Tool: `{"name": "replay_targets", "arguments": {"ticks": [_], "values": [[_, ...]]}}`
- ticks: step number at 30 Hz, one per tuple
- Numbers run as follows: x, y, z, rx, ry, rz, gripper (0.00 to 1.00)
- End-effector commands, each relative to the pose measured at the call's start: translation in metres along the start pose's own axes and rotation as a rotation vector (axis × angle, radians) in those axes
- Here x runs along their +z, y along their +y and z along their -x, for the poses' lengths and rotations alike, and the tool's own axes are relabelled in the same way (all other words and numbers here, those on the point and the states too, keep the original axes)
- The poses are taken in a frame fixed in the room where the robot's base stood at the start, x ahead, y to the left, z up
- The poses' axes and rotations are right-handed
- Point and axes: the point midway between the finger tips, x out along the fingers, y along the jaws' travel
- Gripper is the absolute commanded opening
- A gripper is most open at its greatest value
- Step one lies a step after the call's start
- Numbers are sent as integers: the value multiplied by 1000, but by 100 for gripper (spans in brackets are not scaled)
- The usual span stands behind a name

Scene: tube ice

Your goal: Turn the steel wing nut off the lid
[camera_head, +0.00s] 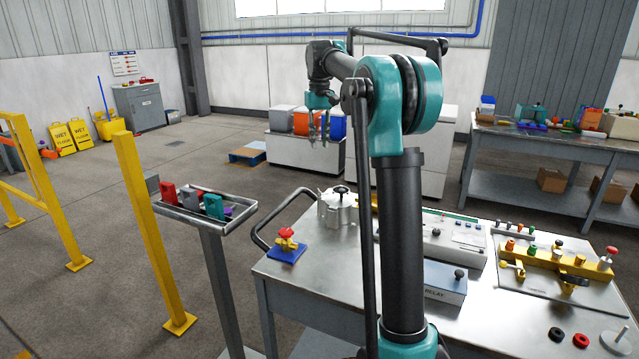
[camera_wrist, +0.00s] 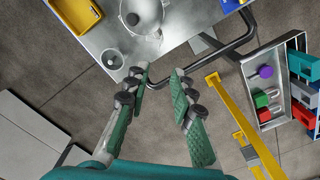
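A silver metal housing (camera_head: 337,210) stands at the far left corner of the steel worktable, with a dark knob showing at its top. In the wrist view the round housing (camera_wrist: 143,17) is at the top edge, partly cut off. A small round metal piece with a dark centre (camera_wrist: 112,59) lies beside it. I cannot make out the steel wing nut or a separate lid clearly. My gripper (camera_head: 319,132) hangs beyond the table in the head view. In the wrist view my gripper (camera_wrist: 162,71) is open and empty, its green fingers apart over the floor, short of the housing.
A black handle bar (camera_head: 262,239) juts from the worktable (camera_head: 315,276). A blue base with a red and yellow valve (camera_head: 287,247) sits near the left edge. A tray of padlocks (camera_head: 184,217) stands on a post at left, near yellow rails (camera_head: 150,230). Control boxes fill the table's middle.

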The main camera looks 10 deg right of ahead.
Motion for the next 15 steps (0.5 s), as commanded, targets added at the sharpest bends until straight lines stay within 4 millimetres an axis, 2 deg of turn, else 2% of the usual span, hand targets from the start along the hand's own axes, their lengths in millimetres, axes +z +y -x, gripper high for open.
{"name": "replay_targets", "arguments": {"ticks": [15], "values": [[0,0,-97,0,0,0,24]]}}
